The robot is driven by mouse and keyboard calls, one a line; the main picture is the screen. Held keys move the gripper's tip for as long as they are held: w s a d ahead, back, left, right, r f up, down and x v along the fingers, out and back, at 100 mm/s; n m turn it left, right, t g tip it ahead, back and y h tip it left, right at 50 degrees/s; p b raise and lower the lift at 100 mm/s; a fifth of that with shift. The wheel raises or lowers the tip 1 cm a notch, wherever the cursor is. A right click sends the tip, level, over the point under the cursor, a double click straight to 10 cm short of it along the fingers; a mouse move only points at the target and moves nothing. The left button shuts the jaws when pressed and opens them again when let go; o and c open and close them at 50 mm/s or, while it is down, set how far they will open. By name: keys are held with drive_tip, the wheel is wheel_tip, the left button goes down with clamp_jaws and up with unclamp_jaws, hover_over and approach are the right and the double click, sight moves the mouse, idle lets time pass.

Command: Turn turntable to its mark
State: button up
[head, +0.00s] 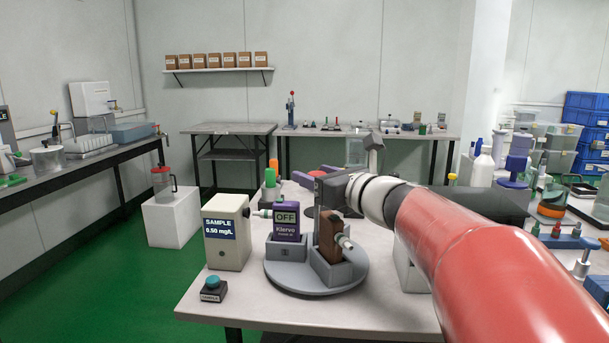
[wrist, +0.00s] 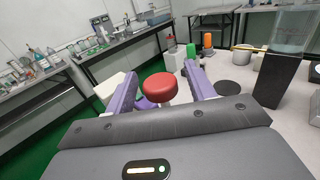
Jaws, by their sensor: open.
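The grey round turntable (head: 312,285) stands on the near bench in the head view. It carries a purple tester (head: 287,233) reading OFF and a brown tester (head: 328,240), each in a grey holder. I cannot make out its mark. The turntable is not clearly visible there.
A beige SAMPLE box (head: 227,232) stands left of the turntable, with a teal button (head: 213,282) in front. Green (head: 269,179) and orange pieces stand behind.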

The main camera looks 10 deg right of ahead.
clamp_jaws()
idle(0.3)
